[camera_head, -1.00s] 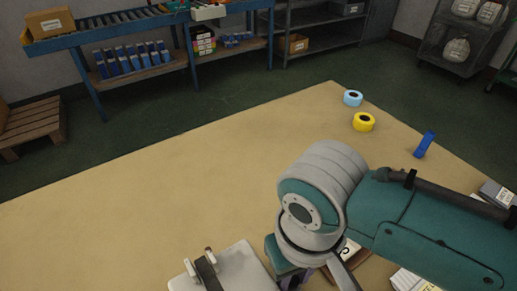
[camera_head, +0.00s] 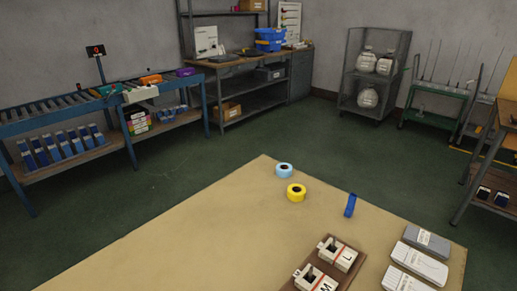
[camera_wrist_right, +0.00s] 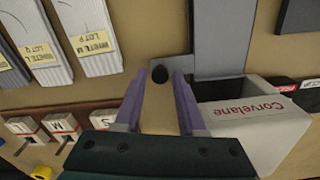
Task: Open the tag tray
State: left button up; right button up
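In the head view a brown tray (camera_head: 302,288) at the bottom edge holds white blocks lettered L (camera_head: 345,258) and M (camera_head: 322,284). In the right wrist view, similar lettered blocks (camera_wrist_right: 62,124) stand in a brown holder at the left. I cannot tell for certain which item is the tag tray. My right gripper (camera_wrist_right: 158,85) is open, its purple fingers apart, with a round black spot (camera_wrist_right: 160,75) between the tips. A white box marked "Corvelane" (camera_wrist_right: 262,115), dark inside, is beside its right finger. My left gripper is not in view.
Grey and white labelled packs (camera_head: 427,241) lie at the table's right. A blue roll (camera_head: 284,170), a yellow roll (camera_head: 296,192) and a blue item (camera_head: 350,205) lie near the far edge. The tan tabletop (camera_head: 200,235) is clear at left.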

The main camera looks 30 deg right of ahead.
notch_tip(320, 180, up, 10)
jog(key=p, duration=0.3)
jog(key=shift+p, duration=0.4)
